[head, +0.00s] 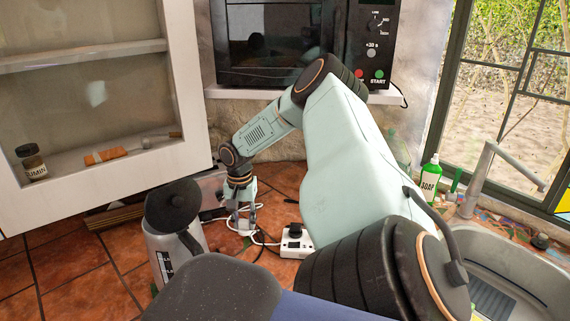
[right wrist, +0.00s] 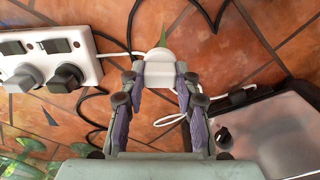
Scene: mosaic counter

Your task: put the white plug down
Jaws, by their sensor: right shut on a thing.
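My right gripper (head: 243,218) reaches down to the tiled counter from the end of my right arm. In the right wrist view its two fingers (right wrist: 163,88) are closed on the white plug (right wrist: 159,68), which sits between the fingertips with a white cord running off. I cannot tell whether the plug touches the counter. A white power strip (head: 296,240) lies just right of the gripper in the head view. It also shows at the left of the right wrist view (right wrist: 88,62), with a grey plug (right wrist: 24,78) and a black plug (right wrist: 66,78) in it. My left gripper is not seen.
A metal jug with a black lid (head: 172,212) stands left of the gripper. Black and white cords lie around the plug. A grey box with a black knob (right wrist: 265,130) is at lower right in the wrist view. An open cabinet door (head: 100,195) hangs at left; a microwave (head: 280,75) is behind.

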